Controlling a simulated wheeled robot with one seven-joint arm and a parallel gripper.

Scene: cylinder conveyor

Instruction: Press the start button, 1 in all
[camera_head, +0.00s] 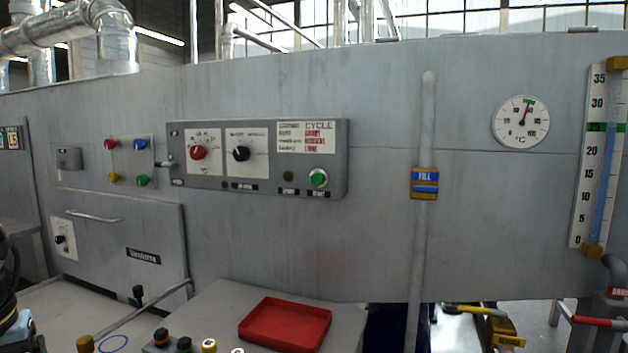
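The start button is most likely the round green button (318,178) with a pale ring, at the lower right of the grey control panel (262,194). A small label below it is too small to read for sure. The panel is fixed to the large grey machine wall, and nothing covers the button. A dark round lamp or button (288,176) sits just to its left. My gripper does not show in the head view. A dark curved part at the lower left edge may belong to my arm, but I cannot tell.
The panel also has a red knob (198,153) and a black knob (240,154). Red, blue, yellow and green buttons sit on a plate (127,172) to the left. Below are a red tray (285,324) and several small cylinders. A vertical pipe (420,250) stands right of the panel.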

